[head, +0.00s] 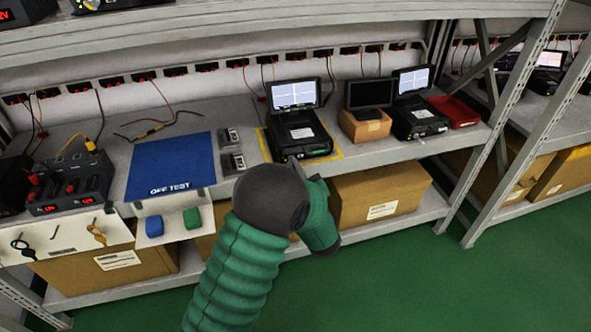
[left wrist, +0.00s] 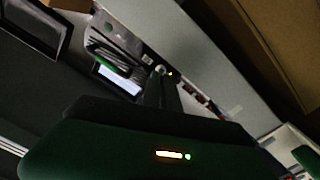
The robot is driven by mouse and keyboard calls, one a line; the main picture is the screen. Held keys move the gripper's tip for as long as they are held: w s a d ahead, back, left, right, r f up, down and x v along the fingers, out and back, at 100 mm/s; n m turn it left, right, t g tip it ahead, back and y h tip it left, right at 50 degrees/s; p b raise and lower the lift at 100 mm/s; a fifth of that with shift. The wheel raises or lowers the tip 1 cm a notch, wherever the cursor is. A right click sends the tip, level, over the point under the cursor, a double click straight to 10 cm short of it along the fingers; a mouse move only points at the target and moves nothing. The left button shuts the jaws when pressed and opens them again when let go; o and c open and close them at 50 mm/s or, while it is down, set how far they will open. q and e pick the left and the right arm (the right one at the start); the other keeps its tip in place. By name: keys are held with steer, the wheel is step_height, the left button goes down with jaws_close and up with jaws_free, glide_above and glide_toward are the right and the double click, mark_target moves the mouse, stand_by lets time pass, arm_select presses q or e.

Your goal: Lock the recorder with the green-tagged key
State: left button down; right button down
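The recorder (head: 300,128) is a black unit with a raised lit screen (head: 293,95), inside a yellow outline on the shelf. My left gripper (head: 302,172) is at its front edge, mostly hidden behind my green-sleeved arm. In the left wrist view its dark fingers (left wrist: 162,92) look close together, pointing at a small round bright spot (left wrist: 160,70); I cannot tell what is between them. I cannot make out a green-tagged key. A dark key (head: 20,247) and a brass-coloured key (head: 97,235) hang on the white panel at left. My right gripper is not in view.
A blue mat (head: 170,165) lies left of the recorder. Right of it are a dark screen on a box (head: 366,127), a second recorder (head: 418,119) and a red tray (head: 455,111).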

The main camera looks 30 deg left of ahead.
arm_select(q)
steer(key=shift+f+n+b, duration=0.15)
steer(key=shift+n+b, duration=0.2)
steer(key=shift+n, duration=0.5)
steer(key=shift+f+n+b, duration=0.15)
steer(key=shift+n+b, duration=0.15)
steer(key=shift+n, duration=0.55)
steer(key=c, duration=1.9)
jaws_free()
steer(key=shift+r, duration=0.1)
steer(key=p+v, duration=0.4)
steer(key=v, duration=1.3)
steer(key=shift+p, duration=0.4)
